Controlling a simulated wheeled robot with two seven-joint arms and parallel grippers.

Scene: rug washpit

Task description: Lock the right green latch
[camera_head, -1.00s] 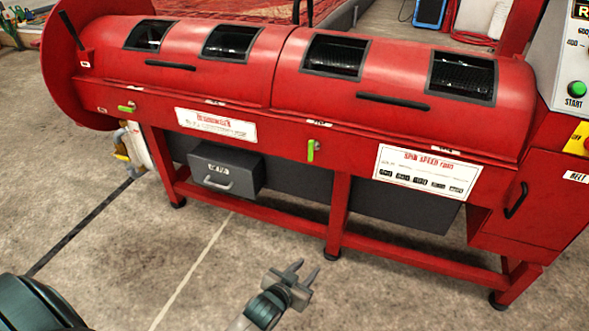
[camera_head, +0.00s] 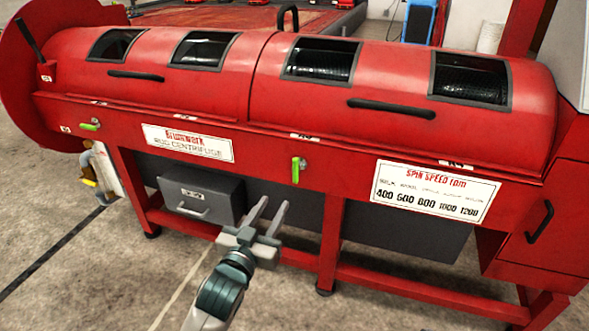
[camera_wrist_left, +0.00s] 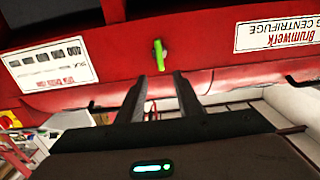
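The right green latch (camera_head: 296,170) hangs vertical on the red front rail of the centrifuge (camera_head: 270,140), in the middle of the head view. It also shows in the wrist view (camera_wrist_left: 159,55), just beyond and between the fingertips. A second green latch (camera_head: 90,125) lies about horizontal at the left end of the rail. My left gripper (camera_head: 274,202) is open and empty, its fingers pointing up toward the machine. It shows below and a little left of the right latch in the head view, apart from it. My right gripper is not in view.
A grey drawer box (camera_head: 200,194) hangs under the rail at left, near my left gripper in the picture. Red legs and a lower crossbar (camera_head: 420,296) stand below. The lid has black handles (camera_head: 391,107). Concrete floor (camera_head: 70,260) is open in front.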

